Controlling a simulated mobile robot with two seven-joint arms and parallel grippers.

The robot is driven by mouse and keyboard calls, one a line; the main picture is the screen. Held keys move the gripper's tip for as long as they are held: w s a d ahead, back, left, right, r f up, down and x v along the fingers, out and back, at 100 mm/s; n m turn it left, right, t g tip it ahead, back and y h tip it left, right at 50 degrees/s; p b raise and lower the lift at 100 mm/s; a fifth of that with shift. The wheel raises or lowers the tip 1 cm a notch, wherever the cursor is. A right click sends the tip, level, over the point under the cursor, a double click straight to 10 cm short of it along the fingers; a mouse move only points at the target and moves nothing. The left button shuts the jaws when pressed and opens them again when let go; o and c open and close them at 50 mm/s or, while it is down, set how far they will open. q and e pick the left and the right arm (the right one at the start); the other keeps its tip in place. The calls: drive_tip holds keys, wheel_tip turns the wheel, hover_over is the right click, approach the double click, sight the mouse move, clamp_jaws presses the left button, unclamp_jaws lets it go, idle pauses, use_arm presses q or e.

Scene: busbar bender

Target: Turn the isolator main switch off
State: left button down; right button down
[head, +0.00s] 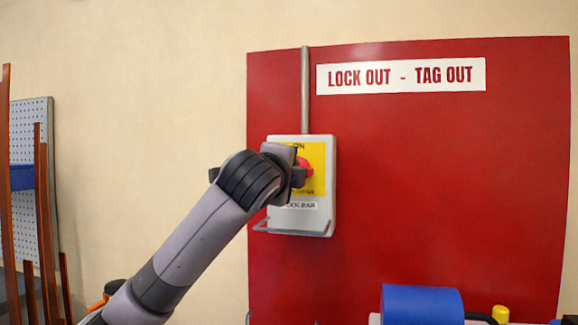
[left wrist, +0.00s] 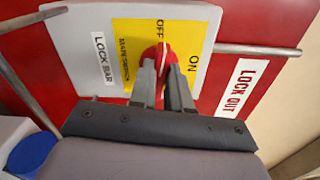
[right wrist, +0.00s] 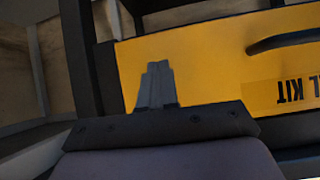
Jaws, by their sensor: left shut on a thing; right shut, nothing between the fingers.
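The isolator main switch (head: 328,185) is a grey box with a yellow plate on the red board. Its red knob (head: 306,167) is partly hidden behind my left gripper in the head view. In the left wrist view the red knob (left wrist: 165,50) has a white line that runs up towards the word OFF; ON is to its right. My left gripper (left wrist: 163,75) is shut on the knob, one finger on each side. My right gripper (right wrist: 157,80) is shut and empty, in front of a yellow case (right wrist: 200,60); it is not in the head view.
A conduit (head: 305,90) rises from the box, and a wire lock bar (head: 275,231) hangs at its bottom. The lock out sign (head: 400,75) is at upper right. A blue roll-shaped thing (head: 422,305) is below right. A dark frame (right wrist: 85,60) stands beside the yellow case.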

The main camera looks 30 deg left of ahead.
use_arm(q)
drive_tip(key=shift+f+n, duration=0.1)
drive_tip(key=shift+n, duration=0.7)
drive_tip(key=c, duration=1.1)
unclamp_jaws()
drive_tip(key=shift+s, duration=0.15)
drive_tip(key=v, duration=0.7)
drive_tip(key=shift+b, duration=0.35)
